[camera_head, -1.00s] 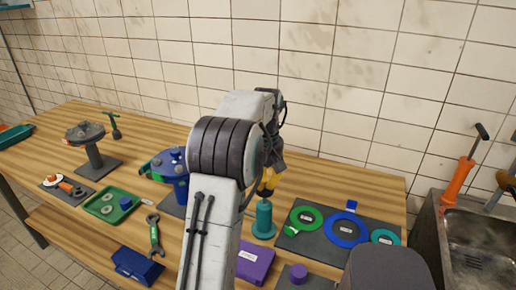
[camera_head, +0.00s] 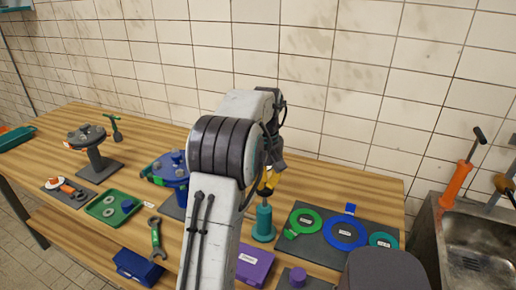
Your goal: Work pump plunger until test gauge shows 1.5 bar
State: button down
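My gripper (camera_head: 267,190) hangs at the end of my arm, over the back middle of the bench, and the arm partly hides it. Its yellow tips are just above a teal upright cylinder (camera_head: 263,224); I cannot tell whether they touch it. Whether the tips are open or shut is too small to tell. An orange hand pump (camera_head: 458,184) with a dark T-shaped handle stands slanted at the sink on the right, well away from my gripper. No gauge dial can be made out.
The wooden bench (camera_head: 108,230) holds a blue flanged fitting (camera_head: 170,170), a grey stand (camera_head: 94,153), a green tray (camera_head: 101,216), a wrench (camera_head: 155,240), a purple box (camera_head: 253,262) and a dark mat (camera_head: 320,247) with coloured rings. The metal sink (camera_head: 427,226) is at the right.

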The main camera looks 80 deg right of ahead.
jog(key=shift+r+p, duration=2.7)
jog(key=shift+r, duration=0.45)
jog(key=w+a+r+n, duration=0.1)
jog(key=w+a+r, duration=0.15)
jog(key=w, duration=0.45)
jog(key=w+a+r+n, duration=0.1)
jog(key=w+a, duration=0.2)
jog(key=w, duration=0.3)
jog(key=w+a+r+n+t+h, duration=0.1)
jog(key=w+a+r+n+h, duration=0.15)
jog(key=w+a, duration=1.05)
jog(key=s+a+f+n+t+y, duration=0.1)
jog(key=s+a+n, duration=0.1)
jog(key=a, duration=1.1)
jog(key=s+a+f+n+t+y, duration=0.1)
jog(key=s+a+f+n+t, duration=0.1)
jog(key=a, duration=1.1)
jog(key=shift+s+a+t, duration=0.3)
jog(key=shift+s+a, duration=0.1)
jog(key=shift+s, duration=0.3)
jog(key=shift+y, duration=0.25)
